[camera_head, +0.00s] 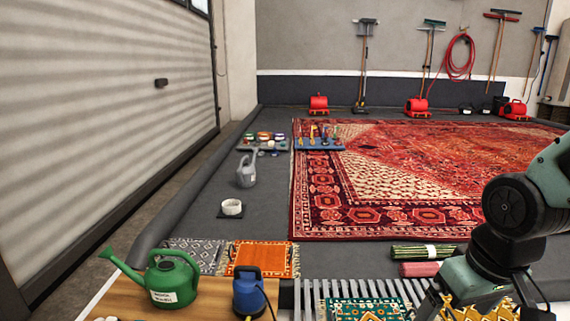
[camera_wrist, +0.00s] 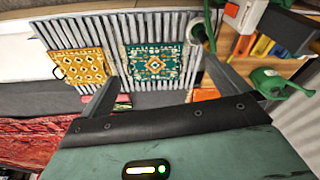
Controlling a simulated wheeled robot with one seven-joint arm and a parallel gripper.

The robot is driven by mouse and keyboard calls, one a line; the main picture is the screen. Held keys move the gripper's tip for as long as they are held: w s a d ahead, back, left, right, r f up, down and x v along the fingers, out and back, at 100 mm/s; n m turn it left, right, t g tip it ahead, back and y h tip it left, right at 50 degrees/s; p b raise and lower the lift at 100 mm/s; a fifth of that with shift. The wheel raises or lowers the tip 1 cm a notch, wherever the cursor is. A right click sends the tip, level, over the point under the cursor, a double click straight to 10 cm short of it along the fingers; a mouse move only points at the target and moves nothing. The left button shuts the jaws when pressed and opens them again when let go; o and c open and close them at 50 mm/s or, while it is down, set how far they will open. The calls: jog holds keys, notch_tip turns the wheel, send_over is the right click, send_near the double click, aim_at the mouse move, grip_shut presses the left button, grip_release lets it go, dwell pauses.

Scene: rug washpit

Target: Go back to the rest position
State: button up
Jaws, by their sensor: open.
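My gripper (camera_wrist: 162,90) is open in the wrist view, its two dark fingers spread wide with nothing between them. Beyond the fingers lie a green patterned mat (camera_wrist: 153,62) and a yellow patterned mat (camera_wrist: 80,66) on a ribbed grey grate (camera_wrist: 113,57). In the head view my arm stands at the right edge, and the fingertips are not clearly shown there. The green mat (camera_head: 368,309) shows at the bottom of that view, near my arm.
A green watering can (camera_head: 172,280) and a blue pump-like item (camera_head: 249,293) stand at the front left. A large red rug (camera_head: 420,175) covers the floor ahead. A shuttered wall bounds the left.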

jog(key=s+a+f+n+g+b, duration=0.2)
jog(key=s+a+f+n+b, duration=0.45)
jog(key=s+a, duration=0.5)
notch_tip(320, 180, up, 31)
jog(key=p, duration=3)
jog(key=shift+w+a+m+p, duration=0.2)
jog(key=shift+a+m+p, duration=0.1)
jog(key=shift+m, duration=0.15)
